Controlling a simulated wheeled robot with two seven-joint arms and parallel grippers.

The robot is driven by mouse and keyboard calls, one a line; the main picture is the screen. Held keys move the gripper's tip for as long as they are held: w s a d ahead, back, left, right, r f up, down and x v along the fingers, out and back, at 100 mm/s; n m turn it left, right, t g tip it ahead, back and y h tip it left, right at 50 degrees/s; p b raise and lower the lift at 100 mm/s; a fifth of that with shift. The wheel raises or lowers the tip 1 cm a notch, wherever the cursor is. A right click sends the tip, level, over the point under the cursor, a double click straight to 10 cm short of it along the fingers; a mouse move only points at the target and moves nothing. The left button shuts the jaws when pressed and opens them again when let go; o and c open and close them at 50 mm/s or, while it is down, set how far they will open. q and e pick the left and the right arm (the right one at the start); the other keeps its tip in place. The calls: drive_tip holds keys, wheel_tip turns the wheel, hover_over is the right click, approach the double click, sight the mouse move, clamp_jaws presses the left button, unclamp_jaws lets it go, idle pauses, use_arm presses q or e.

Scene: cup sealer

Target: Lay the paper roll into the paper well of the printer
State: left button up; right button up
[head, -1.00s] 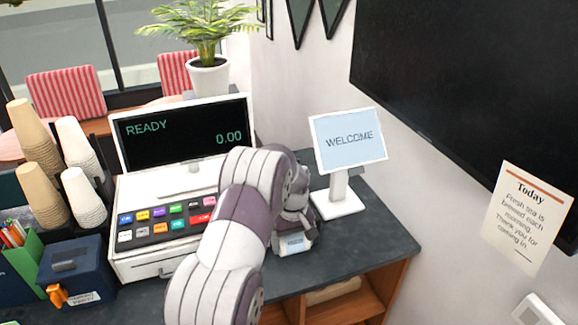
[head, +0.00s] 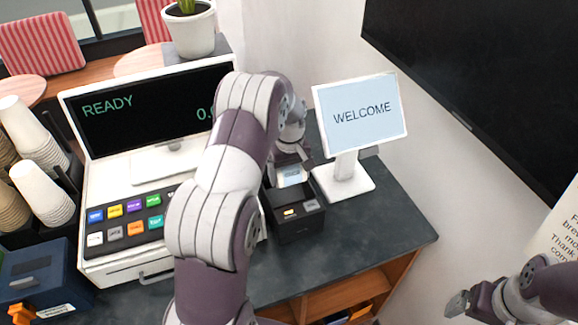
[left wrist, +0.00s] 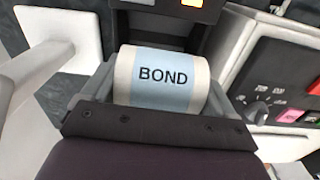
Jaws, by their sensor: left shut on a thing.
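The paper roll (head: 291,178) is white with a pale blue band. In the left wrist view the roll (left wrist: 165,77) reads BOND and lies crosswise between the fingers. My left gripper (head: 292,170) is shut on it, pointing down. The printer (head: 298,222) is a small black box with a yellow and a grey button, on the dark counter. The roll is at the rear part of the printer; whether it touches the well is unclear, and the well is mostly hidden. Part of the printer (left wrist: 158,12) shows beyond the roll. My right gripper (head: 458,303) is empty at lower right.
The register (head: 125,262) stands close left of the printer, partly behind my left arm. The WELCOME display (head: 345,185) stands close on the right. Counter (head: 395,235) is clear at front right. Cups (head: 40,190) stand far left.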

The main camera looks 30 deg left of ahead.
use_arm(q)
drive_tip(key=b, duration=0.3)
hover_over(289, 199)
drive_tip(key=s, duration=0.2)
wheel_tip(289, 199, down, 5)
drive_tip(key=f+b, duration=0.1)
drive_tip(key=f, duration=0.1)
drive_tip(key=f+b, duration=0.1)
drive_tip(key=f, duration=0.2)
drive_tip(key=d+f+b, duration=0.1)
drive_tip(key=f+b, duration=0.1)
drive_tip(key=shift+s+f, duration=0.15)
drive_tip(key=shift+s+d+f+b, duration=0.1)
drive_tip(key=shift+d+f+b, duration=0.05)
drive_tip(key=shift+f+b, duration=0.2)
use_arm(e)
wheel_tip(289, 199, down, 8)
drive_tip(key=w, duration=0.1)
drive_tip(key=shift+a+f, duration=0.15)
drive_tip(key=shift+a, duration=0.25)
drive_tip(key=shift+w, duration=0.1)
use_arm(q)
drive_tip(key=o, duration=0.9)
